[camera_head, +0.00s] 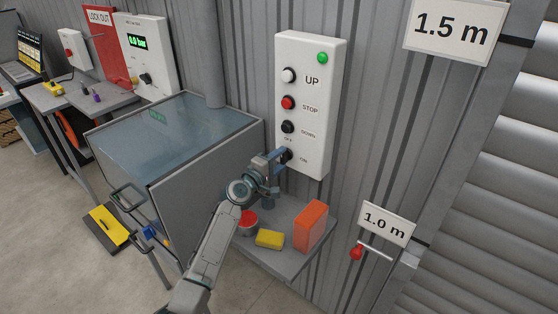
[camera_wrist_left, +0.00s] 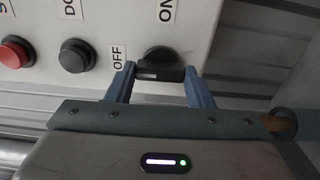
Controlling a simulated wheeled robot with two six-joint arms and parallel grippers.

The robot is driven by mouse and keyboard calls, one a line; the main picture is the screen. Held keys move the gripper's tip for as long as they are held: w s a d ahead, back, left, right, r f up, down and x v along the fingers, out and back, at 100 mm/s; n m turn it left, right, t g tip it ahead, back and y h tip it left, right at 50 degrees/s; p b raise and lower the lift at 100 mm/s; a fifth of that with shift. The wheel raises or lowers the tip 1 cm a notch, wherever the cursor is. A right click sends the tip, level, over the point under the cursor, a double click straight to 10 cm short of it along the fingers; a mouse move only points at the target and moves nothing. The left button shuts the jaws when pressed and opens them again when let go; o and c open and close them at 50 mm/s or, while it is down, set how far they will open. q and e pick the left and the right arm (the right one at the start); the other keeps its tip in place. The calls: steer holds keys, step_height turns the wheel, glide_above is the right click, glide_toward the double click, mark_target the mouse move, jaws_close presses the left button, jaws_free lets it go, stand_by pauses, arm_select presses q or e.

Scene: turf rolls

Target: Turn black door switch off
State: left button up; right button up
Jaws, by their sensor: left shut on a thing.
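The black door switch (camera_wrist_left: 160,68) is a rotary knob at the bottom of a white control panel (camera_head: 312,75). In the left wrist view its label ON is above it and OFF is to its left. My left gripper (camera_head: 284,156) is at the knob, and in the left wrist view its two blue fingers stand on either side of the knob, shut on it. The knob's handle lies about level across that view, between the fingertips. In the head view the gripper hides part of the knob. My right gripper is not in view.
Above the switch are a black DOWN button (camera_head: 288,127), a red STOP button (camera_head: 288,103), a white UP button (camera_head: 289,75) and a lit green lamp (camera_head: 322,57). A shelf (camera_head: 275,262) below holds an orange box (camera_head: 311,226), a yellow block (camera_head: 269,239) and a red-topped tin (camera_head: 248,219).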

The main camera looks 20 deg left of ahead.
arm_select(q)
steer(key=o, duration=1)
steer(key=b+v, duration=0.2)
steer(key=v, duration=0.9)
